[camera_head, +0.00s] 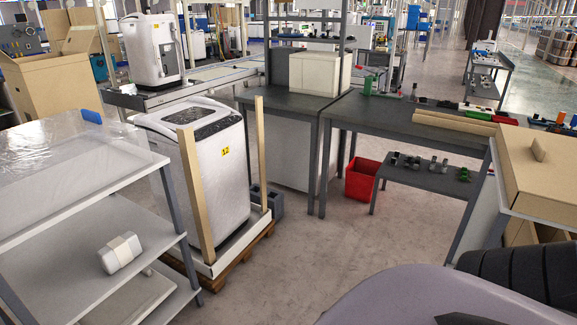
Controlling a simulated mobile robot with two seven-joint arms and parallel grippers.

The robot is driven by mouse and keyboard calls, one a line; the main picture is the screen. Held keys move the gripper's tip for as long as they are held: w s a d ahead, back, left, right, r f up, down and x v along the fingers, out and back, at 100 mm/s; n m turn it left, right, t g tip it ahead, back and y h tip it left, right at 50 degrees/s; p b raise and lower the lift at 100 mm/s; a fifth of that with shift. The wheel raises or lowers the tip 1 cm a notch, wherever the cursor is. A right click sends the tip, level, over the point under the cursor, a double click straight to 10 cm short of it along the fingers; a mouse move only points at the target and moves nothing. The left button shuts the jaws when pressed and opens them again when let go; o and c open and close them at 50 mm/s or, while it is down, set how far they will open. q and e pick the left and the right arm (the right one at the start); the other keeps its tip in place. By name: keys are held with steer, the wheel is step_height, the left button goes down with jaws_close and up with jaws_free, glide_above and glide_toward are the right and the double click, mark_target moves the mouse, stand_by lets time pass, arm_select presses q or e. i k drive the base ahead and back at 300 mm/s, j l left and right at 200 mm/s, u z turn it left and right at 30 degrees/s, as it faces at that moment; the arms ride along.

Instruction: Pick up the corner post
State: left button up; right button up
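A tall beige corner post (195,190) stands upright at the front corner of a white washing machine (207,155). A second beige corner post (259,150) stands upright at the machine's right side. The machine and both posts are on a white base on a wooden pallet (217,280). Long beige pieces (455,122), like the posts in colour, lie flat on the dark workbench at the right. Neither of my grippers is in view.
A grey shelf rack (70,185) with a white wrapped item (120,253) stands close at left. A dark workbench (400,112), a low table (425,174), a red bin (362,178) and a cardboard box (540,165) are at right. The floor (320,245) between is clear.

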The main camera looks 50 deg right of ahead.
mark_target(258, 103)
steer(key=z, duration=1.45)
steer(key=i+l+u, duration=0.1)
steer(key=u, duration=0.35)
steer(key=i+l+u, duration=0.2)
steer(key=u, duration=0.3)
steer(key=i+l+u, duration=0.35)
steer(key=l, duration=0.35)
steer(key=i+l, duration=0.2)
steer(key=l, duration=0.15)
steer(key=i+l+u, duration=0.15)
steer(key=l, duration=0.2)
steer(key=i+l, duration=0.25)
steer(key=l, duration=0.15)
steer(key=i+l+u, duration=0.1)
steer(key=l, duration=0.3)
steer(key=i, duration=0.05)
